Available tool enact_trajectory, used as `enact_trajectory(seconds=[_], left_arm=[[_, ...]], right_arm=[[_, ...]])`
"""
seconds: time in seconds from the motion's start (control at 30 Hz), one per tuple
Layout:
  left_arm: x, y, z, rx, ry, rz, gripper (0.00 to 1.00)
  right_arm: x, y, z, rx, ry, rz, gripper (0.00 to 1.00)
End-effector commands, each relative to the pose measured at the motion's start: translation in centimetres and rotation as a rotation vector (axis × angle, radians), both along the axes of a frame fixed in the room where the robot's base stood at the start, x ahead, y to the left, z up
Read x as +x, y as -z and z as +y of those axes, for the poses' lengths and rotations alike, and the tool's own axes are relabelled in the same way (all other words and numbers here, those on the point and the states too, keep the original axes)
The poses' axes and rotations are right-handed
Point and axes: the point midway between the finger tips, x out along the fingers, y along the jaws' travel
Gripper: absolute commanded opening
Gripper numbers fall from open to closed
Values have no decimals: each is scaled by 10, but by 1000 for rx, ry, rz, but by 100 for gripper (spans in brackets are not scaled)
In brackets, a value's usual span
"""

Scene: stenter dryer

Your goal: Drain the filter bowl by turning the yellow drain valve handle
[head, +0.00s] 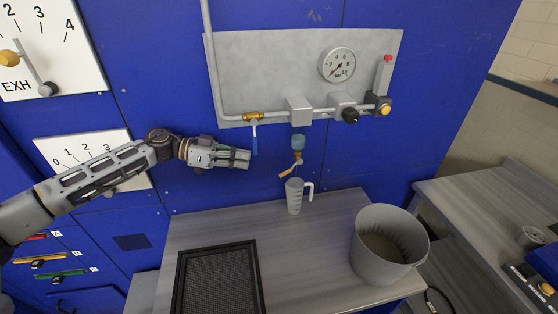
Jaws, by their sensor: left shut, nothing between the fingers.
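The filter bowl (298,142), small and bluish, hangs under a grey block on the wall panel. Below it is the drain valve with its yellow-orange handle (286,173), which slants down to the left. A grey measuring jug (295,196) stands upright on the bench beneath the valve. My left gripper (248,159) is shut and empty. It points right, to the left of the drain valve and slightly above its handle, with a gap between. Any liquid inside the bowl is too small to tell. My right gripper is out of view.
A gauge (337,65) and black knob (350,115) are on the panel. A grey bucket (367,262) and black mesh filter frame (254,285) are on the bench (310,245), with clear room between.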

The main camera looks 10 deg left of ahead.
Motion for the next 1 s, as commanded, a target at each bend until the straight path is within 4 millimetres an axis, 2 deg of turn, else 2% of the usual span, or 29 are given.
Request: enact_trajectory(seconds=[0.2, 0.57, 0.77, 1.0], left_arm=[[0, -1, 3, 9, -8, 12, 0], [0, 0, 0, 7, -7, 11, 0], [3, 2, -10, 8, -7, 10, 0], [9, 8, -33, 6, -5, 11, 0]], right_arm=[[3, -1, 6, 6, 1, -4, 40], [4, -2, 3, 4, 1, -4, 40], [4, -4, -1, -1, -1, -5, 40], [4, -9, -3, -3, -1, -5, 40]])
